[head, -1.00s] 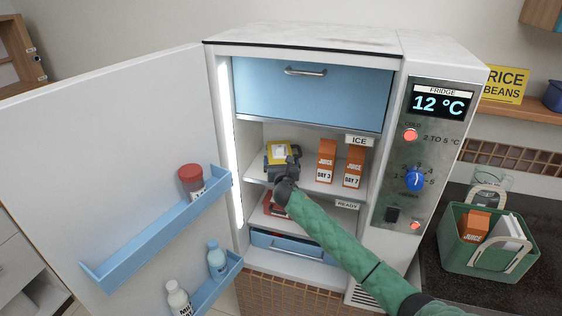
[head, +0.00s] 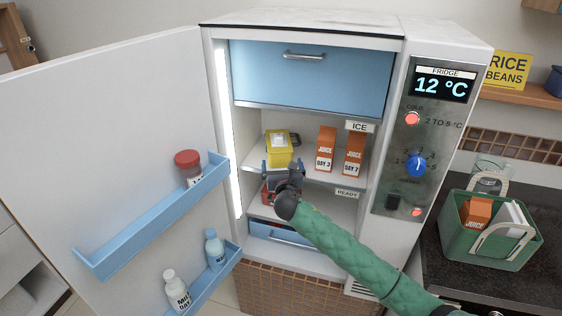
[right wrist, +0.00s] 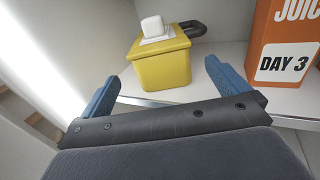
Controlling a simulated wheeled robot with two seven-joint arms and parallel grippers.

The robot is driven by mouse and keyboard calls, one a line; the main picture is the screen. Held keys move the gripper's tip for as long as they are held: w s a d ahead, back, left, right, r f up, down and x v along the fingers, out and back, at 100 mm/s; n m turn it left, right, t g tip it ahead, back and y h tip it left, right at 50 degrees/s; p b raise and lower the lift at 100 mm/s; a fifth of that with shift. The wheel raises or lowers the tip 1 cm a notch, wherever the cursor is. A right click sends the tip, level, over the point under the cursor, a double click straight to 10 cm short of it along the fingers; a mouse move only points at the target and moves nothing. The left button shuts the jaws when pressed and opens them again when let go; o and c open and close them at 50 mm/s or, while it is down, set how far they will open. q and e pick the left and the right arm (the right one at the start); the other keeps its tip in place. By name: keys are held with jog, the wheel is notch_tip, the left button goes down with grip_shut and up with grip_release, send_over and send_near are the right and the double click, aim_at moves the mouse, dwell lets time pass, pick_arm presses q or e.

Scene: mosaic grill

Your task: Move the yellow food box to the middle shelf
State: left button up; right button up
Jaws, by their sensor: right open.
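The yellow food box (head: 278,149) stands upright at the left of the fridge shelf that also holds the juice cartons; it has a white block on its lid and a dark handle. It also shows in the right wrist view (right wrist: 162,66). My right gripper (head: 283,166) is open and empty, in front of and a little below the box. In the right wrist view its blue fingers (right wrist: 160,85) are spread, with the box ahead between them and apart from them. My left gripper is not in view.
Two orange juice cartons (head: 326,149) (head: 354,154) stand right of the box. A lower shelf (head: 335,210) holds a red item, partly hidden by my gripper. The open door (head: 120,150) with bottle racks is at left. A blue drawer (head: 310,80) is above.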

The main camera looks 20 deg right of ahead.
jog(key=s+a+f+m+g+y, duration=0.1)
jog(key=s+f+m+g, duration=0.2)
jog(key=s+f+m, duration=0.75)
jog(key=s+a+f+m+g+y, duration=0.1)
jog(key=s+a+f+m+g, duration=0.15)
jog(key=s+f, duration=0.9)
jog(key=s+a+f+m+g+y, duration=0.1)
jog(key=s+f+m+g, duration=0.45)
jog(key=f, duration=1.15)
jog(key=s+a+f+m+g, duration=0.1)
jog(key=s+f+m+g, duration=0.1)
jog(key=s+f+m, duration=0.4)
jog(key=s+a+f+m+g+y, duration=0.1)
jog(key=s+f+m+g, duration=0.2)
jog(key=s+f, duration=1.4)
jog(key=s+m, duration=0.4)
jog(key=s, duration=0.2)
jog(key=shift+f, duration=0.25)
jog(key=shift+a, duration=0.1)
jog(key=shift+c, duration=0.4)
